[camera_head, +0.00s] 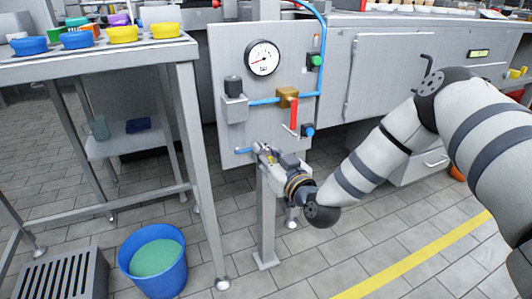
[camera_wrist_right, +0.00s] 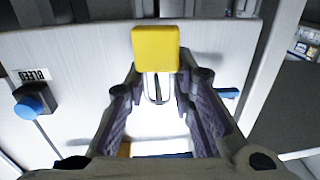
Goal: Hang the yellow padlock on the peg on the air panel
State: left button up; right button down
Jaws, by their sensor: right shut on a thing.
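The yellow padlock (camera_wrist_right: 155,48) shows in the right wrist view, with its bright metal shackle between my fingertips. My right gripper (camera_wrist_right: 157,88) is shut on the padlock by the shackle, and the yellow body sticks out past the fingertips. In the head view my right gripper (camera_head: 264,152) is in front of the lower part of the grey air panel (camera_head: 235,60). A short blue bar (camera_head: 243,150), perhaps the peg, is just left of the gripper; it also shows in the wrist view (camera_wrist_right: 228,93), apart from the padlock. My left gripper is out of view.
The panel carries a gauge (camera_head: 262,58), a red valve handle (camera_head: 294,114), blue piping and a blue knob (camera_head: 308,130). A metal table (camera_head: 150,57) with coloured bowls stands left. A blue bucket (camera_head: 180,270) is on the floor.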

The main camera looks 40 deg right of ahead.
dwell(0.3)
jog(key=c, duration=1.3)
grip_release()
jog(key=shift+w, duration=0.1)
